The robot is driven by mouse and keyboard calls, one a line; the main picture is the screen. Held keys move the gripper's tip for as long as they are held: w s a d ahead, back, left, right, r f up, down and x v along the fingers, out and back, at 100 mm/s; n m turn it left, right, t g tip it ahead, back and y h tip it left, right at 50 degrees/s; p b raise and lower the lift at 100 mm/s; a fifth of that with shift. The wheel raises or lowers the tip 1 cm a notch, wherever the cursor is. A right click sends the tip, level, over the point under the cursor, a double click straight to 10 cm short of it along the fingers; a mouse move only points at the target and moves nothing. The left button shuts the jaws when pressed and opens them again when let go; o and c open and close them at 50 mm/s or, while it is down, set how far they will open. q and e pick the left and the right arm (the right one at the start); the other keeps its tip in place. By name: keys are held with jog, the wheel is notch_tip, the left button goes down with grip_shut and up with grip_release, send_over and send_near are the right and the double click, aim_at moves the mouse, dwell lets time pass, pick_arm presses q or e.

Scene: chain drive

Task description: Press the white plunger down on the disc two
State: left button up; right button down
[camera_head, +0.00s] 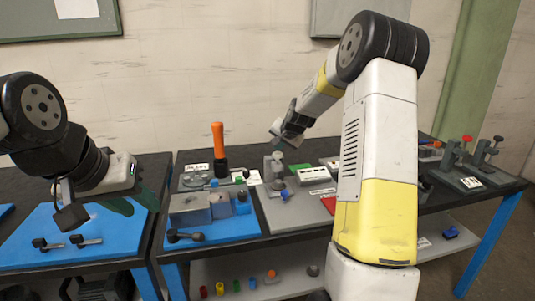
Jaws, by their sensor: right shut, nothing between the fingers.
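My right gripper (280,138) is shut and empty. It hangs just above a small grey upright fixture (277,166) with a pale top, on the middle table. The pale top may be the white plunger, but it is too small to tell. I cannot tell whether the gripper touches it. No disc marked two can be made out. My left gripper (75,212) hangs over the blue mat on the left table, away from the fixture. I cannot tell whether its fingers are apart.
An orange-handled tool (218,140) stands upright left of the fixture. Grey blocks (190,209) sit on a blue mat in front. A red-knobbed clamp (467,141) stands at the far right. My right arm hides part of the table.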

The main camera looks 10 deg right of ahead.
aim_at(280, 154)
jog(key=shift+f, duration=0.7)
dwell(0.7)
jog(key=shift+s+f, duration=0.25)
jog(key=shift+f, duration=0.65)
jog(key=shift+s+d+f, duration=0.1)
jog(key=shift+d+f, duration=0.1)
jog(key=shift+f, duration=0.7)
dwell(1.3)
jog(key=shift+r, duration=0.15)
jog(key=shift+a+r, duration=0.1)
jog(key=shift+r, duration=0.45)
jog(key=shift+s+r, duration=0.2)
jog(key=shift+r, duration=0.3)
jog(key=shift+a, duration=0.1)
jog(key=shift+w+a+r, duration=0.1)
jog(key=shift+w+r, duration=0.05)
jog(key=shift+r, duration=2.75)
